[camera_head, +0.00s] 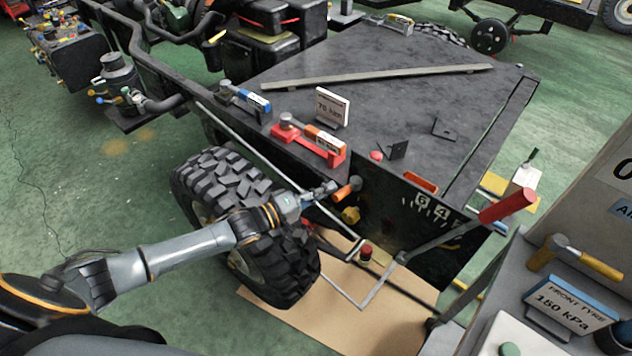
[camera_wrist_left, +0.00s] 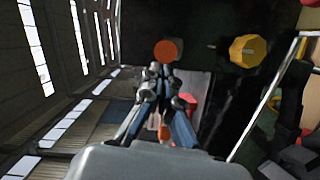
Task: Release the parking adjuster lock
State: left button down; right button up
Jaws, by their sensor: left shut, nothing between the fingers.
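My left gripper (camera_head: 328,189) is shut and empty, its tips close to an orange-ended knob (camera_head: 349,189) on the front face of the dark chassis box. In the left wrist view the tips (camera_wrist_left: 158,72) lie just below the round orange end (camera_wrist_left: 167,50); whether they touch it I cannot tell. A yellow knob (camera_head: 350,215) sits just below the orange one and also shows in the left wrist view (camera_wrist_left: 248,50). No label names the parking adjuster lock, so I cannot tell which part it is. My right gripper is not in view.
A large black tyre (camera_head: 285,265) stands below my left arm. A red-handled lever (camera_head: 507,205) slants up at the right. Red and blue latches (camera_head: 308,142) and a "75 kPa" sign (camera_head: 331,107) are on the box top. A grey cabinet with a "150 kPa" sign (camera_head: 567,307) stands at the right.

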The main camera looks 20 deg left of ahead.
pick_arm(q)
jog(key=shift+f, duration=0.1)
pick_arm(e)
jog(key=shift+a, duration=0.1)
pick_arm(q)
jog(key=shift+s+d+n+t+y+p, duration=0.2)
jog(key=shift+d+n+t+y+p, duration=0.15)
jog(key=shift+p, duration=0.25)
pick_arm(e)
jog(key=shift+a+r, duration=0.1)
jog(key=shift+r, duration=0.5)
